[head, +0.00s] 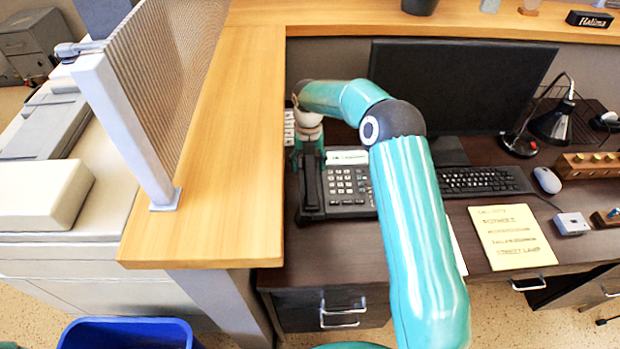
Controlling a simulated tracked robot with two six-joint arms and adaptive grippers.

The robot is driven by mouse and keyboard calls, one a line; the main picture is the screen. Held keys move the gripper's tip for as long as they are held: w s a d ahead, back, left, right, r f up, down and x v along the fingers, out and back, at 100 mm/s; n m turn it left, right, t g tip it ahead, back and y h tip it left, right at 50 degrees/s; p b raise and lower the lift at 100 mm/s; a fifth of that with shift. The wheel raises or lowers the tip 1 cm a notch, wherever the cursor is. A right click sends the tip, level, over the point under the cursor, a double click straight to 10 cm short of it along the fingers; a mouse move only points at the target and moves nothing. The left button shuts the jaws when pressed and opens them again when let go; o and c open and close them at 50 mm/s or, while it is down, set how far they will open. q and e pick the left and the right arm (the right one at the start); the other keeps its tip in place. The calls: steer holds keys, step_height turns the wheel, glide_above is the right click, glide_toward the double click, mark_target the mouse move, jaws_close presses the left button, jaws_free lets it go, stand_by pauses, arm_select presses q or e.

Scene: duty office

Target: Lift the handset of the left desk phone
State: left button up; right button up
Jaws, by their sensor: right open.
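A black desk phone (350,187) with a keypad and small display sits on the dark desk, left of the monitor. Its handset (312,190) lies along the phone's left side and looks seated in its cradle. My right gripper (308,158) is open and points down at the far end of the handset. Its fingers seem to be around or just above that end; I cannot tell if they touch it. My teal right arm reaches over from the front and hides part of the desk right of the phone. My left gripper is not in view.
The raised wooden counter (215,190) borders the phone closely on the left. A monitor (460,90), keyboard (484,181) and desk lamp (550,122) stand to the right. A yellow note sheet (512,238) lies at the front. Bare desk shows in front of the phone.

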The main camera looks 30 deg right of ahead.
mark_target(310, 176)
steer(key=shift+s+f, duration=0.1)
steer(key=shift+f, duration=0.65)
steer(key=f, duration=0.1)
steer(key=f+p, duration=0.1)
steer(key=f, duration=0.1)
steer(key=f+p, duration=0.1)
steer(key=shift+d+f, duration=0.2)
steer(key=shift+d, duration=0.1)
steer(key=shift+f, duration=0.45)
jaws_close()
